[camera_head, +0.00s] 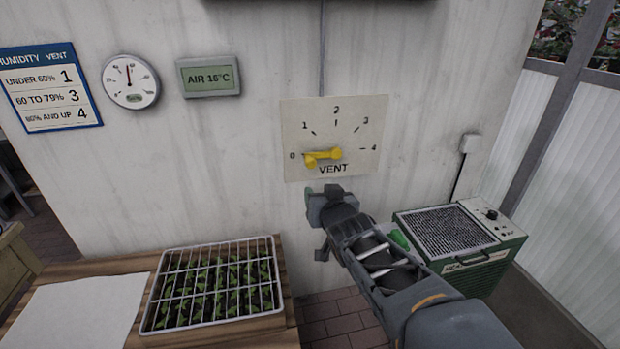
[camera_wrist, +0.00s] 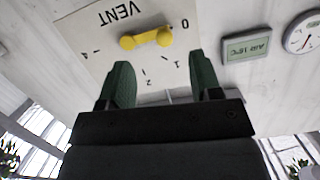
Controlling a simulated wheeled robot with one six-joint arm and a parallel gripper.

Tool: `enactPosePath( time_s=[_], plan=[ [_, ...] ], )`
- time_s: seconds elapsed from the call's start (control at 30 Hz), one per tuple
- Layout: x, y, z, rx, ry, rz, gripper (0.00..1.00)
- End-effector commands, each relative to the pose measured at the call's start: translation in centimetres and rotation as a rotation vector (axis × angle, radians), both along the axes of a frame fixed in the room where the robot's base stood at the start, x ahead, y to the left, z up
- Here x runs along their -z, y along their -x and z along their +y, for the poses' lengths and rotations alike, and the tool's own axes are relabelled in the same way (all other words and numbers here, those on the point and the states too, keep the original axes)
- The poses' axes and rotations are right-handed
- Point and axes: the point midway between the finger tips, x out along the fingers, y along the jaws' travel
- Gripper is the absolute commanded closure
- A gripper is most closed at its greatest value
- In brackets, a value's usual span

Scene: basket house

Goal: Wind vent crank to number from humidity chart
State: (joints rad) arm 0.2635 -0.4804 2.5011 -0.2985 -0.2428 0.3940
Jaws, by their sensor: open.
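The yellow vent crank (camera_head: 322,157) is on a pale dial plate (camera_head: 354,110) marked 0 to 4; its arm points left, to the 0. The humidity chart (camera_head: 50,88) pairs under 60% with 1, 60 to 79% with 3, and the top band with 4. A round gauge (camera_head: 130,82) has its needle about straight up; its numbers are too small to read. My gripper (camera_head: 325,205) is just below the dial. In the wrist view my open gripper (camera_wrist: 160,60) has nothing between its fingers, and the crank (camera_wrist: 146,38) shows beyond them, upside down.
A display (camera_head: 209,77) reads AIR 16°C. A wire-covered seedling tray (camera_head: 211,326) sits on a wooden bench (camera_head: 100,267) at lower left. A green heater unit (camera_head: 462,240) stands at right, behind my arm.

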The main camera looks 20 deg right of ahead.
Motion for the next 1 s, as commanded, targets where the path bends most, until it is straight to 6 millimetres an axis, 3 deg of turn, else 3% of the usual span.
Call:
enactPosePath(
  time_s=[0.03,0.2,0.37,0.8,1.0],
  plan=[
    [0.5,-0.2,-0.5,0.001,0.001,-0.056,0.42],
    [-0.6,-0.7,-0.9,-0.017,0.000,-0.188,0.42],
    [-1.0,-2.2,-1.1,-0.027,0.000,-0.220,0.42],
    [-1.1,-10.1,-2.3,-0.028,0.000,-0.219,0.42],
    [-1.1,-12.7,-2.7,-0.027,0.000,-0.219,0.42]
  ],
)
